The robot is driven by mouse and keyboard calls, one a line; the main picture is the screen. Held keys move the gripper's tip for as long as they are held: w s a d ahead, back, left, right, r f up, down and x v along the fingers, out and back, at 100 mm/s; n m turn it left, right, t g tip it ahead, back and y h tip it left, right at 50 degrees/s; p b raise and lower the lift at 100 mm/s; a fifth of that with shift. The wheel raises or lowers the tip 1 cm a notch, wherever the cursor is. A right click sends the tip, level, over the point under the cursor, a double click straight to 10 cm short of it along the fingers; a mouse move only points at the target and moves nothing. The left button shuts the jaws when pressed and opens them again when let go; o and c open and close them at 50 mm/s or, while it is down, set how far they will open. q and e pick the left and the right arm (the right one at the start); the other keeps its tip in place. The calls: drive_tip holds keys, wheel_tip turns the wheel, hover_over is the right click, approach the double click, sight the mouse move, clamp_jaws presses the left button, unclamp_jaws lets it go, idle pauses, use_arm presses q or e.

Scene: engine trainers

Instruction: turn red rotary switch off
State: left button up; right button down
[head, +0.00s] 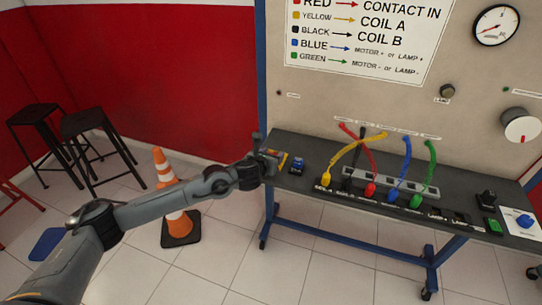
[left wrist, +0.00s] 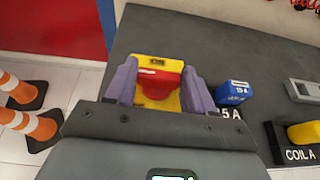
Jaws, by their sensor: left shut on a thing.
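The red rotary switch (left wrist: 158,80) has a red knob on a yellow base, at the left end of the dark bench top. In the left wrist view a small dark label sits on the yellow part above the knob, too small to read surely. My left gripper (left wrist: 160,86) has its two purple fingers on either side of the red knob and is shut on it. In the head view my left gripper (head: 271,160) reaches the bench's left end and hides most of the switch; a bit of yellow (head: 283,161) shows beside it. My right gripper is in neither view.
A blue switch (left wrist: 232,94) marked 15 A stands just right of the red one. Yellow, red, blue and green cables (head: 432,165) plug in farther right on the bench (head: 310,202). An orange cone (head: 178,222) and black stools (head: 90,125) stand left on the floor.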

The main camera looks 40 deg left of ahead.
use_arm(q)
drive_tip(key=shift+n+y, duration=0.3)
drive_tip(key=o, duration=1)
drive_tip(key=shift+o, duration=0.2)
drive_tip(key=p+v, duration=0.2)
drive_tip(key=v, duration=0.8)
drive_tip(key=shift+s+r, duration=0.25)
drive_tip(key=shift+s, duration=0.05)
drive_tip(key=shift+d, duration=0.15)
